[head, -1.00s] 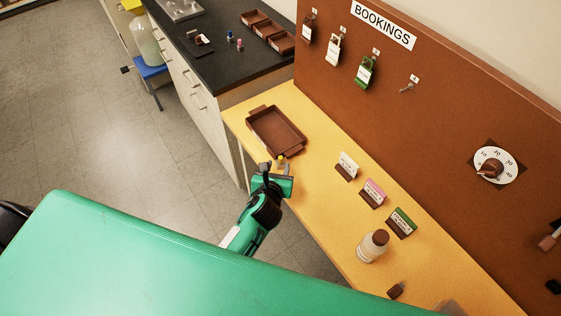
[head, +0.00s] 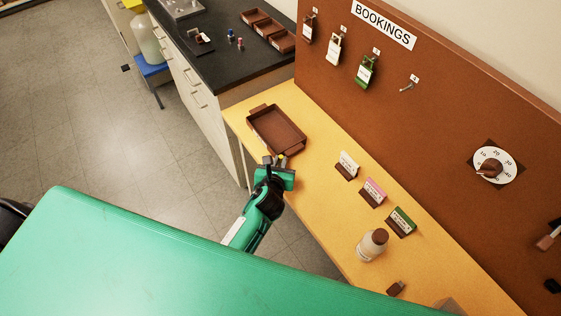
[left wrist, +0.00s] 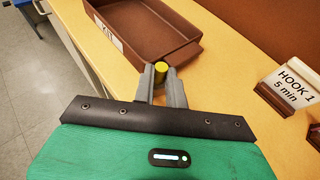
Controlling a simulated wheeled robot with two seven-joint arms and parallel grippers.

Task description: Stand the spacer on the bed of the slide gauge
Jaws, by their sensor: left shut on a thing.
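In the head view only a bit of yellow (head: 282,157) shows at the fingers. Its lower part is hidden by the fingers, and I cannot tell if it touches the table. I cannot make out the slide gauge for sure. My right gripper is not in view.
The brown tray (head: 300,149) is empty. Three card stands (head: 372,191), a white bottle (head: 371,246) and a small brown block (head: 395,288) stand along the table. The black bench (head: 232,71) carries small trays (head: 255,18), small bottles (head: 240,43) and a small device (head: 199,42).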

